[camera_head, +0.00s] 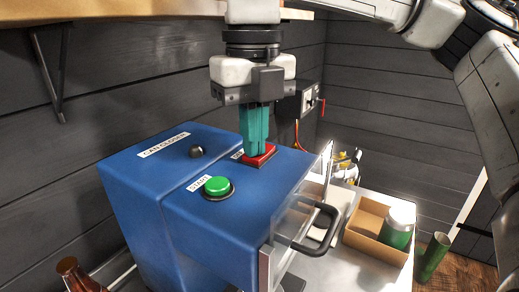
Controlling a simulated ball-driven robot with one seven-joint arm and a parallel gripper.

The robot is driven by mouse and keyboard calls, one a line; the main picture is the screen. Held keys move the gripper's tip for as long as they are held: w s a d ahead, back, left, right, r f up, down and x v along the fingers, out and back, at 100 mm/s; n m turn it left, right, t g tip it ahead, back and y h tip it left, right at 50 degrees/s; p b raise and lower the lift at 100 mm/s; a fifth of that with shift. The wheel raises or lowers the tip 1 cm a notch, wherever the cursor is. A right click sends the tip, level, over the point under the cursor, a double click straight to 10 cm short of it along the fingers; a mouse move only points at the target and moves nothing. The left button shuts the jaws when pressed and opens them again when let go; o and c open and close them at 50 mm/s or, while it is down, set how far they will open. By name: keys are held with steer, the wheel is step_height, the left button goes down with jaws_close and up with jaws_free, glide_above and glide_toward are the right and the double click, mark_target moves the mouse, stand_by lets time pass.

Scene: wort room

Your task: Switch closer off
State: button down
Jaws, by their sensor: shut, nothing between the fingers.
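The can closer (150,184) is a blue machine with a label reading CAN CLOSER on its top. A round green START button (217,185) and a red switch (263,152) sit on its top face. My gripper (255,147) points down with its teal fingers shut and empty. The fingertips are at the red switch and cover part of it. I cannot tell for sure whether they touch it. The label beside the red switch is mostly hidden.
A clear guard with a black handle (322,228) is on the closer's front. A cardboard box (366,222) with a green and silver can (398,226) stands on the white table at right. A brown bottle (74,272) is at lower left. A shelf bracket (50,75) is on the dark wall.

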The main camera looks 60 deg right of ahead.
steer(key=shift+r, duration=0.1)
steer(key=shift+r+p, duration=2.4)
steer(key=shift+r, duration=1)
